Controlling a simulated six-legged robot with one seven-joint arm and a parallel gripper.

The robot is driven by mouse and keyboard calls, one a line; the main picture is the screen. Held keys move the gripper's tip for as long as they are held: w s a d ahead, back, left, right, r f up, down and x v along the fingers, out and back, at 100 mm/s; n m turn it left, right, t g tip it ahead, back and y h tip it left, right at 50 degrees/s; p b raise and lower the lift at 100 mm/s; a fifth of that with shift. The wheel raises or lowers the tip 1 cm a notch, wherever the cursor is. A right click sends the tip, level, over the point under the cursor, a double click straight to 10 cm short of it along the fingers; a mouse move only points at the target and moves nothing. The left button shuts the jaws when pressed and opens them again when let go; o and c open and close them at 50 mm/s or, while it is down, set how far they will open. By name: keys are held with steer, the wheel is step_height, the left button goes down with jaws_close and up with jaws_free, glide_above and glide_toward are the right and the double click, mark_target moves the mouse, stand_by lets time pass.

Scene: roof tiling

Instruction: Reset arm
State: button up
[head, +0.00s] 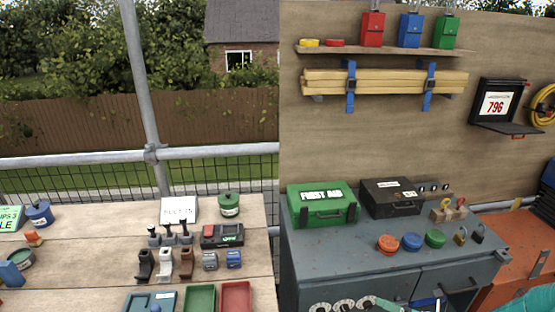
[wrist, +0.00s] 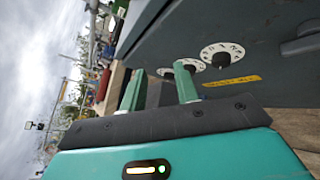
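My gripper (wrist: 158,78) shows in the wrist view with two green fingers apart and nothing between them, so it is open and empty. It is in front of the grey cabinet (wrist: 225,30), whose front carries round white dials (wrist: 222,54) with black knobs beyond and right of the fingertips. In the head view, only a small teal and dark part that looks like my arm or gripper shows at the bottom edge, in front of the cabinet (head: 345,262) and beside its dials (head: 325,307). The rest of the arm is hidden there.
A green first aid box (head: 323,203) and a black case (head: 392,197) stand on the cabinet, with coloured discs and padlocks in front. A wooden bench (head: 110,240) at left holds tubs, brackets and trays. A scaffold pole (head: 140,75) stands behind it.

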steer(key=s+a+r+n+g+h, duration=0.25)
steer(key=a+r+n+g, duration=0.35)
steer(key=n, duration=0.4)
steer(key=s+a+r+n+g+h, duration=0.1)
steer(key=s+a+r+n+g, duration=0.25)
steer(key=a+r+n, duration=0.5)
steer(key=s+a+r+n+t+h, duration=0.2)
steer(key=s+r+n, duration=0.4)
steer(key=n, duration=0.3)
steer(key=s+a+r+n+t+h, duration=0.1)
steer(key=s+a+r+n+h, duration=0.1)
steer(key=s+r+n+h, duration=0.3)
steer(key=shift+s+a+r+n+t, duration=0.2)
steer(key=shift+s+r+n+t, duration=0.2)
steer(key=shift+r+n, duration=1.8)
